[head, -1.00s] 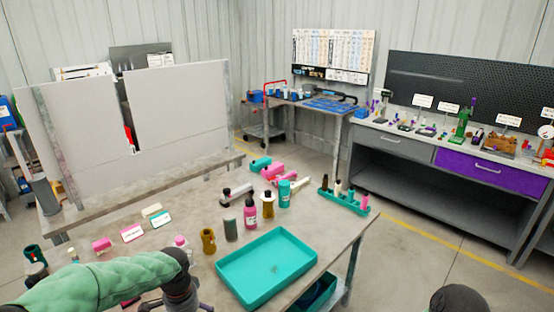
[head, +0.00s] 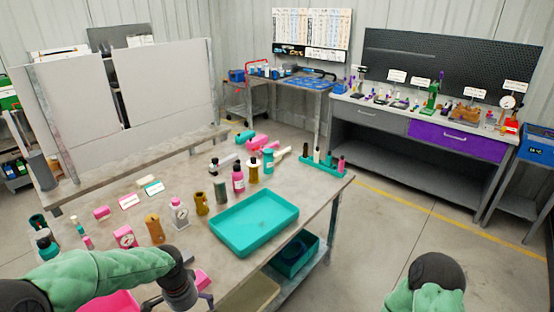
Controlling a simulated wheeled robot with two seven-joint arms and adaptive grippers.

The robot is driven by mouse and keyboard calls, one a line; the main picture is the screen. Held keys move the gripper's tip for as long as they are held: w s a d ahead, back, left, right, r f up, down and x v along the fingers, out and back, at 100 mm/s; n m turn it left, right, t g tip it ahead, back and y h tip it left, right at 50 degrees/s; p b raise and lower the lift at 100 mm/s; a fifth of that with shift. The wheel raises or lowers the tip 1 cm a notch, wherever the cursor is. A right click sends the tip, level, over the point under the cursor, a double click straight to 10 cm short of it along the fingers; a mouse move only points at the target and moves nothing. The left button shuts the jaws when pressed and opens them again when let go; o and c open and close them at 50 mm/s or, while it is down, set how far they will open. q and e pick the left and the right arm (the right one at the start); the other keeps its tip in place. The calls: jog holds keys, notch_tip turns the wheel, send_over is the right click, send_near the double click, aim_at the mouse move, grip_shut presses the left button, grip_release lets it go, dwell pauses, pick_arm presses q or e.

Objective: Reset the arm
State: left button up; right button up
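My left arm comes in from the lower left in its green sleeve and reaches over the near edge of the grey table (head: 325,205). My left gripper (head: 180,300) is at the bottom edge, partly cut off and dark, so its fingers do not show clearly. My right arm shows only as a green sleeve and dark joint at the lower right, over open floor. My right gripper is out of view. The teal tray (head: 254,222) lies empty on the table, to the right of my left arm.
Bottles and small parts stand on the table, including a pink bottle (head: 238,181) and a brown part (head: 155,229). A teal bin (head: 296,256) sits below the tabletop. A workbench with a purple drawer (head: 458,140) stands behind. The floor to the right is clear.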

pick_arm(q)
jog(key=s+d+f+n+h, duration=0.1)
jog(key=s+d+f+n, duration=0.4)
jog(key=f, duration=0.7)
jog(key=s+d+f+n+h, duration=0.2)
jog(key=s+d+f+n, duration=0.2)
jog(key=s+d+f, duration=0.5)
notch_tip(320, 180, down, 3)
jog(key=shift+s+r+n, duration=0.15)
jog(key=shift+s+n, duration=0.25)
jog(key=shift+s, duration=0.8)
